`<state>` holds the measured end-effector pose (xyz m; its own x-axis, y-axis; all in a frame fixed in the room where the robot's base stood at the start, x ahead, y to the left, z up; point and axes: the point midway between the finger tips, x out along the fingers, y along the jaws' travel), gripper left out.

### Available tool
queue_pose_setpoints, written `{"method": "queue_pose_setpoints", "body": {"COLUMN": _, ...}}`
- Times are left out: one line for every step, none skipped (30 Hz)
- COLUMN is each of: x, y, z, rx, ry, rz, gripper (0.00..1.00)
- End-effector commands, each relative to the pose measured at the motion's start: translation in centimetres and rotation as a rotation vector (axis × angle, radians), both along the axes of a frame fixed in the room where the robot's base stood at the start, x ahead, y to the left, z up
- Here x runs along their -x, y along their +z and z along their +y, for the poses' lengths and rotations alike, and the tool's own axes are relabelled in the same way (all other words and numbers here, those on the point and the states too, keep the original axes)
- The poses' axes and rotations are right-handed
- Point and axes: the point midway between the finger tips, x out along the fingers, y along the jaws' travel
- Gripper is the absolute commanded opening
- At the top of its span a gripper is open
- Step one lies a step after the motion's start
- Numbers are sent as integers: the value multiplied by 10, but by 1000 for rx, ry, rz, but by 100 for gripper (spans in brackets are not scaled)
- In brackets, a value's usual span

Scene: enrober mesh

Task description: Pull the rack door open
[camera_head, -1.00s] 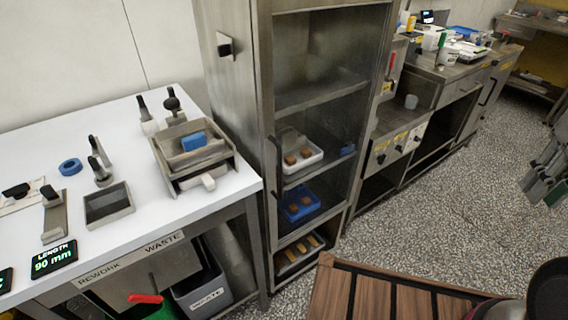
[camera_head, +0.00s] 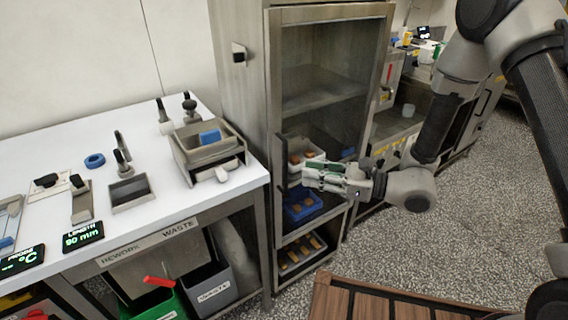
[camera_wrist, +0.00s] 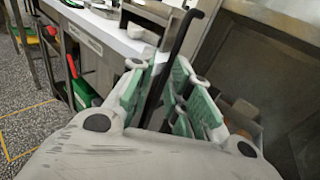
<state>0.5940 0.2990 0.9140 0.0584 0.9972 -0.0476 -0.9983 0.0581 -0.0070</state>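The rack door (camera_head: 335,14) is a steel-framed glass door on the tall cabinet, and it looks closed. Its handle is a dark vertical bar (camera_head: 279,160) on the door's left side; the handle also shows in the wrist view (camera_wrist: 178,48). My gripper (camera_head: 308,175) is in front of the door, pointing left at the handle. In the wrist view its green-padded fingers (camera_wrist: 166,92) are apart, and the bar runs between them. I see gaps beside the bar, so the fingers do not appear closed on it.
Trays with brown pieces, including a blue tray (camera_head: 302,205), sit on shelves behind the glass. A white worktable (camera_head: 150,215) with tools and a steel tray stands close on the left. Speckled floor (camera_head: 470,215) is open to the right.

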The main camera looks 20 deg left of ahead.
Motion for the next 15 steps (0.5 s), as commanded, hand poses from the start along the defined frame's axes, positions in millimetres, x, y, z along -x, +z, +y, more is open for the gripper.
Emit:
{"method": "queue_pose_setpoints", "body": {"x": -9, "y": 4, "z": 2, "rx": -17, "ry": -34, "rz": 1, "gripper": 19}}
{"method": "queue_pose_setpoints", "body": {"x": -12, "y": 7, "z": 3, "rx": -28, "ry": -49, "rz": 2, "gripper": 19}}
{"method": "queue_pose_setpoints", "body": {"x": -16, "y": 10, "z": 6, "rx": -40, "ry": -63, "rz": 4, "gripper": 19}}
{"method": "queue_pose_setpoints", "body": {"x": -16, "y": 11, "z": 8, "rx": -47, "ry": -64, "rz": 4, "gripper": 19}}
{"method": "queue_pose_setpoints", "body": {"x": -16, "y": 12, "z": 10, "rx": -51, "ry": -61, "rz": 4, "gripper": 19}}
{"method": "queue_pose_setpoints", "body": {"x": -16, "y": 12, "z": 15, "rx": -51, "ry": -60, "rz": 5, "gripper": 19}}
{"method": "queue_pose_setpoints", "body": {"x": -17, "y": 12, "z": 19, "rx": -51, "ry": -60, "rz": 5, "gripper": 19}}
{"method": "queue_pose_setpoints", "body": {"x": -17, "y": 12, "z": 24, "rx": -51, "ry": -58, "rz": 5, "gripper": 19}}
{"method": "queue_pose_setpoints", "body": {"x": -17, "y": 12, "z": 31, "rx": -51, "ry": -57, "rz": 6, "gripper": 19}}
{"method": "queue_pose_setpoints", "body": {"x": -18, "y": 12, "z": 37, "rx": -51, "ry": -58, "rz": 5, "gripper": 19}}
{"method": "queue_pose_setpoints", "body": {"x": -19, "y": 12, "z": 42, "rx": -50, "ry": -57, "rz": 4, "gripper": 19}}
{"method": "queue_pose_setpoints", "body": {"x": -19, "y": 12, "z": 49, "rx": -50, "ry": -57, "rz": 4, "gripper": 19}}
{"method": "queue_pose_setpoints", "body": {"x": -20, "y": 12, "z": 54, "rx": -50, "ry": -58, "rz": 5, "gripper": 19}}
{"method": "queue_pose_setpoints", "body": {"x": -20, "y": 12, "z": 58, "rx": -50, "ry": -56, "rz": 5, "gripper": 19}}
{"method": "queue_pose_setpoints", "body": {"x": -21, "y": 12, "z": 64, "rx": -50, "ry": -57, "rz": 5, "gripper": 19}}
